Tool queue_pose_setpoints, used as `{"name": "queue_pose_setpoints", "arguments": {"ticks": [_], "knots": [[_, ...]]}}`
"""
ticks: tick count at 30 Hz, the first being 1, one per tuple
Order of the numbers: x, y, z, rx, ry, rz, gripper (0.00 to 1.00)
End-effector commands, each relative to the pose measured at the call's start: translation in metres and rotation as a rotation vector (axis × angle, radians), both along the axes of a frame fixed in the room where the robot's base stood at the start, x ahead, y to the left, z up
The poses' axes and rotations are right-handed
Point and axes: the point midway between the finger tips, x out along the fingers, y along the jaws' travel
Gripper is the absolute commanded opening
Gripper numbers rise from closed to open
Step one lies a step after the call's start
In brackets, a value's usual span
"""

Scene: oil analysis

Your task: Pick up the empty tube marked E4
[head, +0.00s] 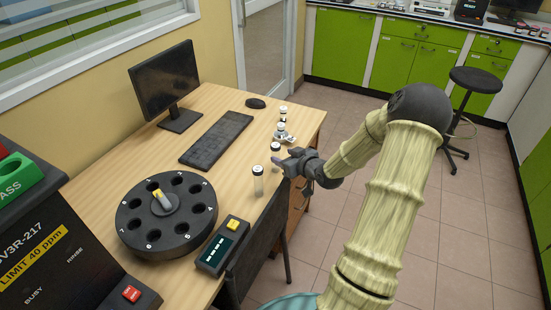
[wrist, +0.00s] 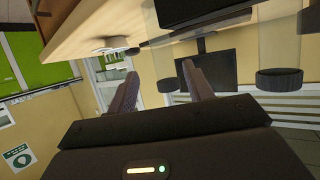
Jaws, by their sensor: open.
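Several small clear tubes with dark-topped white caps stand in a line along the desk's right side in the head view. The nearest tube (head: 259,184) stands upright by itself; a second tube (head: 275,158) is just behind it, close to my gripper. Two farther tubes (head: 283,113) stand near the desk's far corner, one by a small metallic item. No marking is legible, so I cannot tell which is E4. My gripper (head: 279,167) is open and empty beside the second tube. In the wrist view my open fingers (wrist: 158,82) show, with a blurred clear tube (wrist: 279,79) to their right.
A black round carousel (head: 130,222) with numbered holes and a small display device (head: 223,246) stand at the near side. A keyboard (head: 215,139), monitor (head: 164,82) and mouse (head: 256,103) are behind. A dark chair (head: 262,235) stands against the desk's front edge.

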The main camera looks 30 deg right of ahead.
Motion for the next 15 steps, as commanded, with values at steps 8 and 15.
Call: {"name": "queue_pose_setpoints", "arguments": {"ticks": [8,15], "knots": [[0.004,0.002,-0.003,0.001,0.0,0.001,0.51],[0.032,0.012,-0.02,0.001,-0.002,0.002,0.51]]}}
